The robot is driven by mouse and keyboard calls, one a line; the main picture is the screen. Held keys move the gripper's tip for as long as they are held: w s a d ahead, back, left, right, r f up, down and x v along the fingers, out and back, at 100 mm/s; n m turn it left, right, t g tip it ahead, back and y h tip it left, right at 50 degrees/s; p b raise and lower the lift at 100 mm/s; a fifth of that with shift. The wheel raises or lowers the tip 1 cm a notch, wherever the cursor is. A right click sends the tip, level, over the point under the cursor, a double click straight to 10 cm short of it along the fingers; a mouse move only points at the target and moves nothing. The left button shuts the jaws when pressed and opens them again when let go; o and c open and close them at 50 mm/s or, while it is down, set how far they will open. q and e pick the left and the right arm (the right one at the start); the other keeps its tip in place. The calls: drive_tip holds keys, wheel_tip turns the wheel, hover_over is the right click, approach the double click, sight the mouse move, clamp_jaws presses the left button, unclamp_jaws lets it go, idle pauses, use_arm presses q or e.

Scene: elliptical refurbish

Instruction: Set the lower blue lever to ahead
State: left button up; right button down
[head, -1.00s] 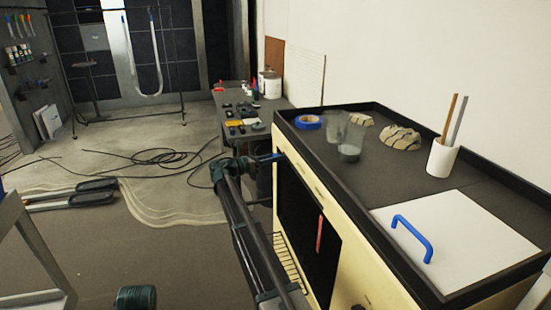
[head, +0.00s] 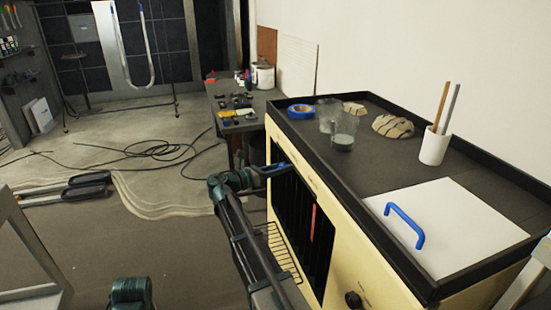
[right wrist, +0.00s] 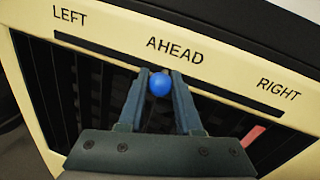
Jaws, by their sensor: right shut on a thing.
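The lower blue lever shows in the right wrist view as a round blue knob (right wrist: 160,84). It stands at the black slot just below the word AHEAD, between the labels LEFT and RIGHT. My right gripper (right wrist: 162,86) is shut on it, with one finger on each side of the knob. In the head view my right gripper (head: 275,170) is at the front of the cream cabinet (head: 335,262), near its far end; the knob cannot be made out there. My left gripper is not seen.
A red bar (head: 313,222) stands in the cabinet's dark opening. A wire rack (head: 280,250) juts out below. On top are a white lid (head: 465,215) with a blue handle (head: 405,225), glasses (head: 342,128), blue tape (head: 301,111) and a white cup (head: 434,147). Cables (head: 150,150) lie on the floor.

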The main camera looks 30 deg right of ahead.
drive_tip(key=shift+s+a, duration=0.1)
drive_tip(key=shift+s, duration=0.05)
drive_tip(key=c, duration=0.6)
unclamp_jaws()
drive_tip(key=a, duration=1.3)
drive_tip(key=shift+w+a, duration=0.25)
drive_tip(key=shift+a, duration=0.15)
